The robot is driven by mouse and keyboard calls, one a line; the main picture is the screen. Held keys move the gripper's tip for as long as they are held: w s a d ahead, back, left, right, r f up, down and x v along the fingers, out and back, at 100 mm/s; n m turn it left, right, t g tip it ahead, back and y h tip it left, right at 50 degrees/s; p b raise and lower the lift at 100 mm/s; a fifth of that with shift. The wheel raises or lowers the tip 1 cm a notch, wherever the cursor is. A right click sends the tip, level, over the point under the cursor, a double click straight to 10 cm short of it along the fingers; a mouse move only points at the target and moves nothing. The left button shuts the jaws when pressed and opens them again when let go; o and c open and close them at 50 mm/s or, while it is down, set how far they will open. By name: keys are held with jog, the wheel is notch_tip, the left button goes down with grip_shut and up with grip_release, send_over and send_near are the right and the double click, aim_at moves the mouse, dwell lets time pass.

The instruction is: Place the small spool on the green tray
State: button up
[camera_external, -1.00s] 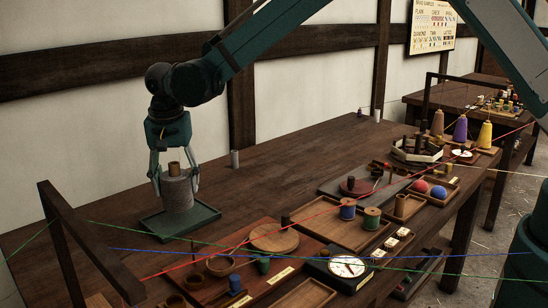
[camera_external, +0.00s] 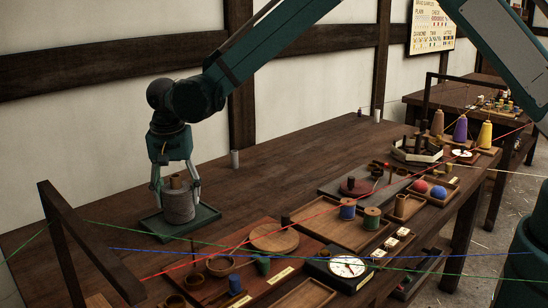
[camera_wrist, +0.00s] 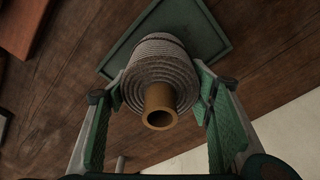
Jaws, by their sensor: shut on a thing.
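A grey rope-wound spool (camera_external: 180,205) with a brown core stands upright between the fingers of my gripper (camera_external: 176,203). My gripper is shut on its sides from above. The dark green square tray (camera_external: 210,216) lies flat on the table directly under the spool. The spool's bottom is at or very near the tray floor; I cannot tell whether it touches. In the wrist view the spool (camera_wrist: 155,60) sits between both finger pads, its core pointing at the camera, with the tray (camera_wrist: 203,38) behind it.
A wooden board with a round disc (camera_external: 274,237), bowls and small spools lies to the right of the tray. Thread spools (camera_external: 372,218) sit in a wooden tray farther right. Coloured threads cross the front from a dark wooden frame (camera_external: 85,240). A grey cylinder (camera_external: 235,159) stands behind.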

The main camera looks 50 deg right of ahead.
aim_at(176, 176)
jog(key=shift+f, duration=0.1)
jog(key=o, duration=1.1)
jog(key=shift+c, duration=0.2)
jog(key=r, duration=0.4)
jog(key=s+a+r, duration=0.1)
jog(key=r, duration=0.7)
jog(key=shift+s+a+p, duration=0.15)
jog(key=shift+p, duration=0.2)
jog(key=shift+r, duration=0.15)
